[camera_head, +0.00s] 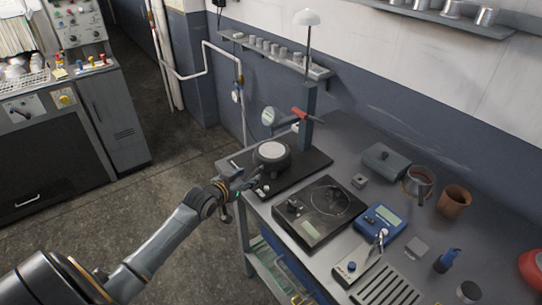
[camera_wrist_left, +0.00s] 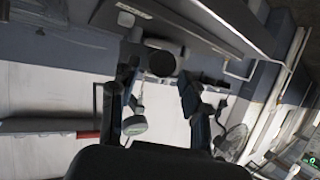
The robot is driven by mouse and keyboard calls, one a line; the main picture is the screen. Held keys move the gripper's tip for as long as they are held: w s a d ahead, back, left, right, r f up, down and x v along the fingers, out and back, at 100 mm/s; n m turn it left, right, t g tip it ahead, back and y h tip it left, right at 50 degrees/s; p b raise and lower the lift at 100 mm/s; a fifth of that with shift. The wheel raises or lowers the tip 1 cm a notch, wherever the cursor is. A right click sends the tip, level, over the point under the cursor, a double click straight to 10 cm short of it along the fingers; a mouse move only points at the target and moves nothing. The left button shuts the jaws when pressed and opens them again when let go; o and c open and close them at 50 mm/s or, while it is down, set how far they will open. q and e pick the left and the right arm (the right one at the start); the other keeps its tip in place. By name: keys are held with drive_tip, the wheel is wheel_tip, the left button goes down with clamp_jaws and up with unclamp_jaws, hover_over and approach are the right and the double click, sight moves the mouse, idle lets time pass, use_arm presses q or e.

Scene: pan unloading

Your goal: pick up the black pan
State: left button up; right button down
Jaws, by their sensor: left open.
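A dark round pan-like vessel with a pale grey top (camera_head: 271,153) sits on a black base plate (camera_head: 318,160) at the far left end of the workbench. I take it for the black pan. My left gripper (camera_head: 247,183) is at the bench's left edge, just in front and to the left of it, apart from its body. In the left wrist view, my gripper (camera_wrist_left: 158,80) has its two fingers spread. A dark round end (camera_wrist_left: 162,63) shows between them; I cannot tell whether they touch it. My right gripper is not in view.
A stand post (camera_head: 308,115) with a red clamp (camera_head: 299,112) and a round dial (camera_head: 269,117) rises behind the vessel. A black hotplate-like device (camera_head: 320,235) and a blue meter (camera_head: 381,222) are to the right. Floor (camera_head: 150,190) is clear at left.

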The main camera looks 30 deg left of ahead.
sight(256, 171)
use_arm(q)
drive_tip(key=shift+w, duration=0.25)
drive_tip(key=x, duration=0.1)
drive_tip(key=p+x, duration=0.1)
drive_tip(key=x, duration=0.2)
drive_tip(key=shift+w+d+r, duration=0.15)
drive_tip(key=shift+d+r, duration=0.15)
drive_tip(key=shift+d, duration=0.05)
drive_tip(key=shift+w+f, duration=0.2)
drive_tip(key=shift+w, duration=0.15)
drive_tip(key=shift+r, duration=0.1)
clamp_jaws()
